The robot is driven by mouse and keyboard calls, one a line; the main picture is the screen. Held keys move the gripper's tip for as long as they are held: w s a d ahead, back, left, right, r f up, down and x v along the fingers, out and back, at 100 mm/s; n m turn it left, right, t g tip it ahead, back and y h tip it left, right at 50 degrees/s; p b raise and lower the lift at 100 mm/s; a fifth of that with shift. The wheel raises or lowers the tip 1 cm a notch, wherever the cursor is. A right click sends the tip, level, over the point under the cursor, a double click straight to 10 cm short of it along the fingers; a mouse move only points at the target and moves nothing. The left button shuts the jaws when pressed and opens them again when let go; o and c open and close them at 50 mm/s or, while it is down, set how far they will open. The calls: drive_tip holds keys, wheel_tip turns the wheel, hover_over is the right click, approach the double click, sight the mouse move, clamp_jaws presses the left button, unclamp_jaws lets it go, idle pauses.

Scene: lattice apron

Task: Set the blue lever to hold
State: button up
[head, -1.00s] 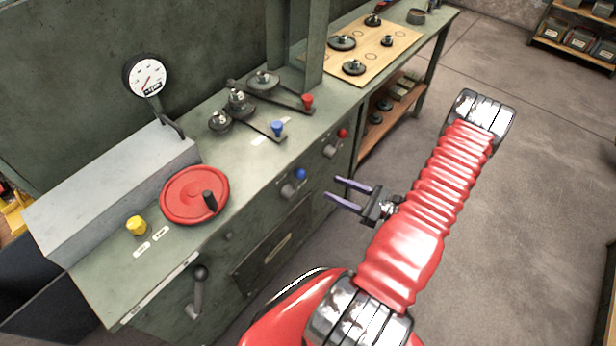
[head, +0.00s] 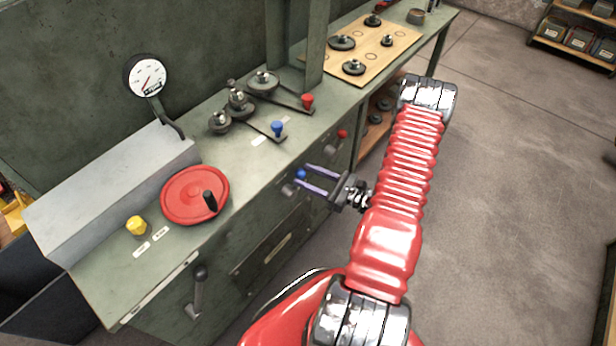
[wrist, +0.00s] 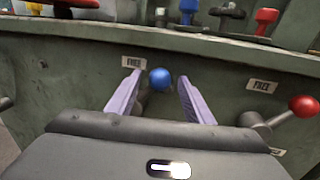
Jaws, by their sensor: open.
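The blue lever (head: 300,174) is on the cabinet's front face, a blue ball on a short grey arm. Its ball stands up and to the right of its grey hub (head: 288,190) in the head view. In the wrist view the blue ball (wrist: 159,78) appears just right of a label reading FREE (wrist: 133,62); no hold label for it shows. My gripper (head: 306,176) is open, its two purple fingers pointing at the cabinet. In the wrist view my gripper (wrist: 159,80) has the ball between its fingertips. I cannot tell whether either finger touches it. The left finger partly hides the hub.
A red-ball lever (wrist: 303,107) with its own FREE label is to the right. On the bench top are a blue-knobbed lever (head: 278,128), a red-knobbed lever (head: 307,102), a red wheel (head: 190,198) and a yellow knob (head: 136,225). Open floor (head: 500,220) lies right of my arm.

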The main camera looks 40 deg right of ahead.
drive_tip(key=shift+c, duration=0.2)
clamp_jaws()
idle(0.5)
